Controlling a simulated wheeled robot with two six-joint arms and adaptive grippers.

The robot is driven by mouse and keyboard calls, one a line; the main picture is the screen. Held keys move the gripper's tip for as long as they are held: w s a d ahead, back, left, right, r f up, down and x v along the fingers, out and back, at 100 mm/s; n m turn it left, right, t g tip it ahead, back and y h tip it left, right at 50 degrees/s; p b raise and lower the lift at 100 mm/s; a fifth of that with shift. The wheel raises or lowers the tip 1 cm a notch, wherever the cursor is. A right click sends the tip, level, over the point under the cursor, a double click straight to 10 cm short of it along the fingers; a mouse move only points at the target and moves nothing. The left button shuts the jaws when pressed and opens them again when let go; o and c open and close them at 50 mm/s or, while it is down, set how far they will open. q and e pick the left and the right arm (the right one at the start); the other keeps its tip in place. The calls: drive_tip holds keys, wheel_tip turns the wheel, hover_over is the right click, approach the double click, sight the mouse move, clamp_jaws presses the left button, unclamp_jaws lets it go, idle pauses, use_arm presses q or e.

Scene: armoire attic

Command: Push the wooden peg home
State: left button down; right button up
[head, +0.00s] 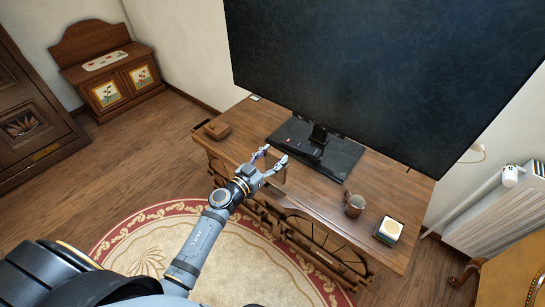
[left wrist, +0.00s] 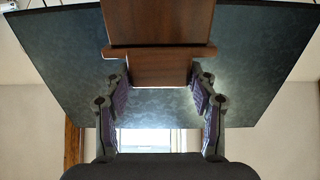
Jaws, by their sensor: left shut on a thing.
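My left gripper (head: 272,158) is over the front edge of the wooden desk (head: 385,187), below the monitor, with its fingers pointing towards the desk. In the left wrist view its two fingers (left wrist: 160,90) stand on either side of a brown wooden piece (left wrist: 158,68), which looks like the wooden peg. The gripper is shut on it. The piece is block-shaped with a wider ledge across it. In the head view the gripper mostly hides the piece, and I cannot make out a hole for it. My right gripper is not in view.
A large dark monitor (head: 385,65) stands on the desk behind the gripper. A small wooden box (head: 216,129) is at the desk's left end. A mug (head: 354,205) and a square pale-topped object (head: 391,229) are at the right. A round rug (head: 150,235) lies on the floor.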

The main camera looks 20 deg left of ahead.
use_arm(q)
drive_tip(key=shift+r+p, duration=0.15)
drive_tip(key=shift+p, duration=0.15)
wheel_tip(320, 180, down, 6)
drive_tip(key=b, duration=0.4)
drive_tip(key=shift+s, duration=0.1)
idle(0.3)
drive_tip(key=shift+a, duration=0.1)
idle(0.7)
drive_tip(key=shift+p, duration=0.4)
idle(0.3)
drive_tip(key=shift+p, duration=0.3)
